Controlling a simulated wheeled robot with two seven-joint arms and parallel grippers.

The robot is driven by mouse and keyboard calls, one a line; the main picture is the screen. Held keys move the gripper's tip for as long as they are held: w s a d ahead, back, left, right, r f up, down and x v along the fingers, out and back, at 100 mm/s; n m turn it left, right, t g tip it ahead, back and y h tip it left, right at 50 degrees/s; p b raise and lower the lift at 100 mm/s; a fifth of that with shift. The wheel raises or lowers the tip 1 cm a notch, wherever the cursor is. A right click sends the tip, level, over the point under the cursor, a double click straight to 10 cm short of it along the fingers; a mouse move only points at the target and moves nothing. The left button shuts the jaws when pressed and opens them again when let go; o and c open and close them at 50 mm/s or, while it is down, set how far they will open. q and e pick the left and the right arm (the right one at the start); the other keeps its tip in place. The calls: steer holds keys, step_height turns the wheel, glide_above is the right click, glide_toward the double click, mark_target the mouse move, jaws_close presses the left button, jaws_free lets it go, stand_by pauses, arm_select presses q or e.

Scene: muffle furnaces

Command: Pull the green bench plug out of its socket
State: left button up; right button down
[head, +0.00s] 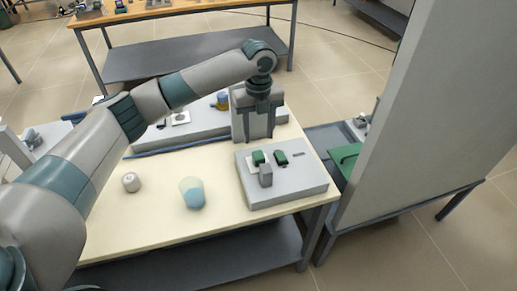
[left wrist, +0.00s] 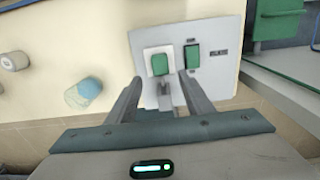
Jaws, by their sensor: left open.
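The green bench plug (head: 258,157) sits on a white socket plate on top of a grey box (head: 290,188). In the left wrist view the green plug (left wrist: 160,64) lies just beyond the gap between my fingertips. My left gripper (head: 259,138) is open and empty, fingers pointing down, behind the plug in the head view; it also shows in the left wrist view (left wrist: 158,80). A grey block (head: 265,175) stands on the box beside the plug, seen between the fingers in the wrist view. My right gripper is not in view.
A second green piece in a dark frame (head: 281,158) is close beside the plug. A beaker with blue contents (head: 192,194) and a small pale jar (head: 131,182) stand on the bench. A tall grey panel (head: 430,110) rises at right.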

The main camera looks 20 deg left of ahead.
mark_target(259, 155)
arm_select(q)
step_height(259, 155, down, 7)
steer(key=shift+r+p, duration=0.1)
steer(key=shift+p, duration=0.65)
steer(key=shift+f, duration=0.85)
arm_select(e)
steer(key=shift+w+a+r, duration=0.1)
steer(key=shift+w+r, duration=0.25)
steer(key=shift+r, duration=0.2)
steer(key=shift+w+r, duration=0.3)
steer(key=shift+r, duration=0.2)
